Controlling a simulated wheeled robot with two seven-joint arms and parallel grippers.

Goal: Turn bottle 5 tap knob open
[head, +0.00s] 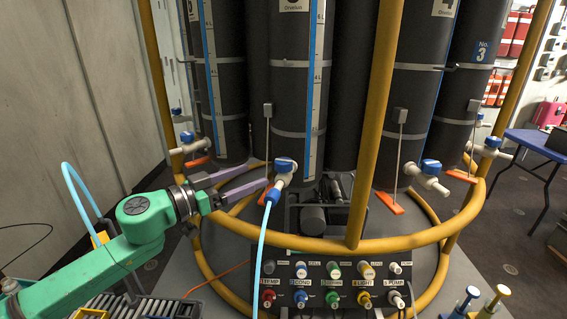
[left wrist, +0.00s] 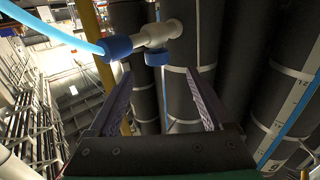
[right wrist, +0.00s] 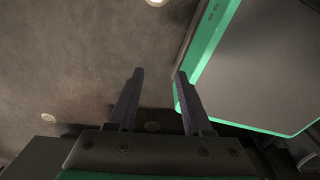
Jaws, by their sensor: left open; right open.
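The middle black bottle (head: 293,95) carries a cut-off label that seems to read 5. Its white tap has a blue knob (head: 285,164) and a light blue hose (head: 262,240) on its outlet. My left gripper (head: 264,174) is open, its fingers pointing right, just left of the tap. In the left wrist view the knob (left wrist: 157,58) lies ahead between the open fingertips, with nothing gripped. The white tap body (left wrist: 158,34) and blue hose nut (left wrist: 115,47) are above it. My right gripper (right wrist: 160,73) is open and empty over the floor, outside the head view.
Yellow frame rails (head: 373,130) surround the bottles, one upright right of the tap. Neighbouring taps (head: 428,178) stand either side. A panel of coloured knobs (head: 335,284) is below. A blue table (head: 535,142) stands at the right.

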